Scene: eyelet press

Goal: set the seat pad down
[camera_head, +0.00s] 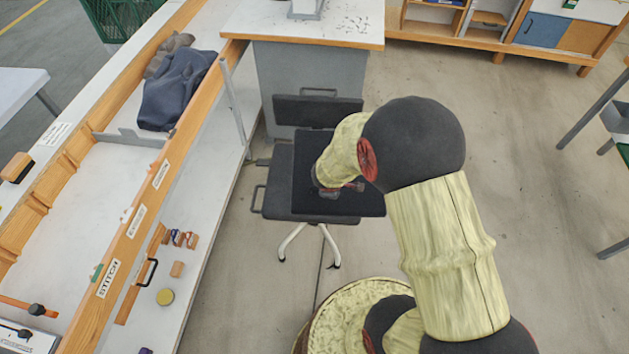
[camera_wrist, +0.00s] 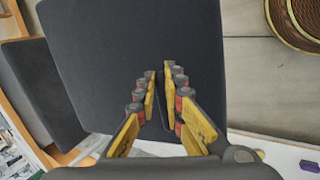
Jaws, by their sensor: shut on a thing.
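The seat pad (camera_head: 309,158) is a dark, flat, square cushion over the right part of the chair's seat (camera_head: 276,180). My gripper (camera_head: 338,190) points down over the pad and partly hides it. In the wrist view my gripper (camera_wrist: 162,82) has its yellow fingers close together, shut on the pad (camera_wrist: 130,40), which fills the middle of the picture. The exact grip spot is hard to make out. I cannot tell whether the pad touches the seat.
The chair has a dark backrest (camera_head: 318,113) and pale legs (camera_head: 292,240). A grey cabinet (camera_head: 310,75) stands behind it. The floor (camera_head: 530,170) to the right is open.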

